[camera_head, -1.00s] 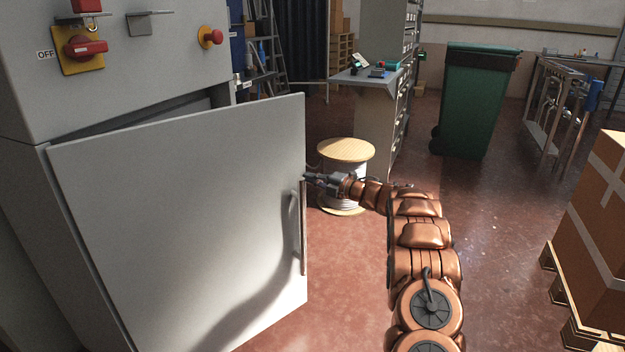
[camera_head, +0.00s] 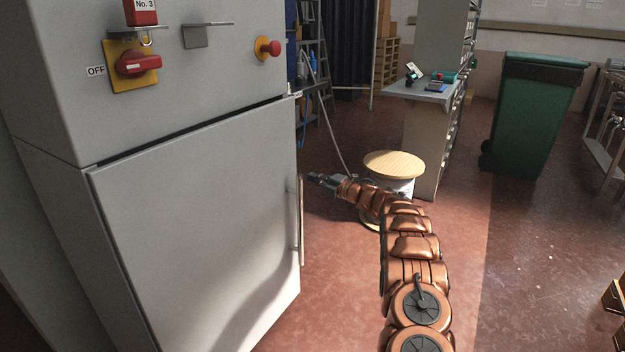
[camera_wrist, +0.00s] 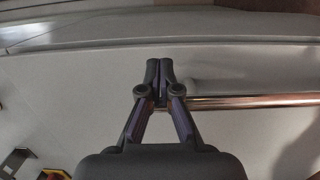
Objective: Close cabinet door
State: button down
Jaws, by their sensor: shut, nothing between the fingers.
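The grey cabinet door (camera_head: 200,230) sits nearly flush in the front of the grey cabinet (camera_head: 180,80), with a thin dark line along its top edge. A vertical metal bar handle (camera_head: 301,222) is on the door's right side. My gripper (camera_head: 312,178) is shut and empty, just right of the door's right edge near the handle's top. In the wrist view my closed fingers (camera_wrist: 158,68) point along the door's face, beside the handle (camera_wrist: 250,101). I cannot tell whether they touch the door.
A red switch on a yellow plate (camera_head: 135,65) and a red button (camera_head: 268,48) project from the upper cabinet. A cable spool (camera_head: 394,166) stands behind my arm, with a shelf unit (camera_head: 435,130) and a green bin (camera_head: 530,120) beyond.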

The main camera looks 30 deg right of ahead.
jog(key=shift+s+d, duration=0.15)
jog(key=shift+d, duration=0.05)
